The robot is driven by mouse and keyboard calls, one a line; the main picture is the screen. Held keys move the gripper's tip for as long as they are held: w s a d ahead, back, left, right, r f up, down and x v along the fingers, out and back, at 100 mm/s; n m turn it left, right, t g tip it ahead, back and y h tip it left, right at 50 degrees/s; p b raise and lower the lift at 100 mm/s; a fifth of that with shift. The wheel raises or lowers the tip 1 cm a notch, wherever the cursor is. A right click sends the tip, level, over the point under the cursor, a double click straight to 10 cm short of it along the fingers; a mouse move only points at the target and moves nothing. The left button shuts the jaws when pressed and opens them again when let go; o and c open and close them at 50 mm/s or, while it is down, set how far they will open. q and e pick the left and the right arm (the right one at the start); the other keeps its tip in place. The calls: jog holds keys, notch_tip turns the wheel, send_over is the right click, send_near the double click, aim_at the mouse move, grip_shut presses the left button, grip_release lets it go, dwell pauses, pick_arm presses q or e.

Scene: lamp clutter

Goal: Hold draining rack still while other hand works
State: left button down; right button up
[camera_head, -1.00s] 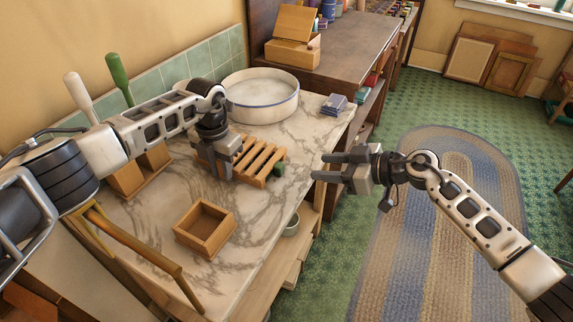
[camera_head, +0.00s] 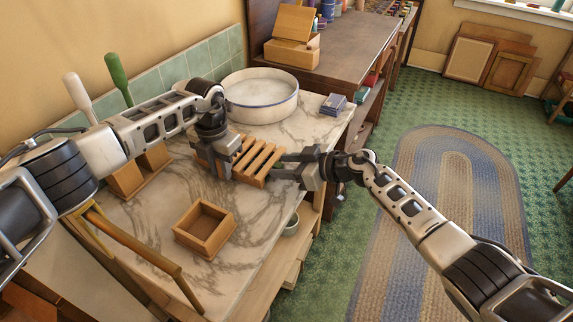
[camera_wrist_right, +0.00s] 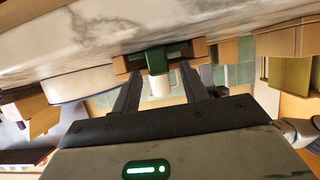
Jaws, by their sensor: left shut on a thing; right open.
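The draining rack (camera_head: 260,161), a slatted wooden frame, lies on the marble counter (camera_head: 150,232) in the head view. My left gripper (camera_head: 226,168) is shut on the rack at its left end. My right gripper (camera_head: 273,166) is open at the rack's right end. In the right wrist view a green thing with a white end (camera_wrist_right: 157,62) shows between the open right fingers (camera_wrist_right: 161,74), with wood of the rack (camera_wrist_right: 196,48) behind it. I cannot tell whether the fingers touch it. In the head view my right gripper hides it.
A white basin (camera_head: 262,108) stands behind the rack. An empty wooden box (camera_head: 205,230) is in front, and a stack of small blue-grey tiles (camera_head: 334,103) is at the back right. The counter's right edge runs below my right gripper. Two tall handles (camera_head: 118,76) rise at the left.

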grip_shut()
jog(key=s+d, duration=0.4)
jog(key=d, duration=0.5)
jog(key=shift+s+d, duration=0.2)
jog(key=shift+d, duration=0.15)
grip_release()
jog(key=v, duration=1.2)
jog(key=shift+r, duration=0.1)
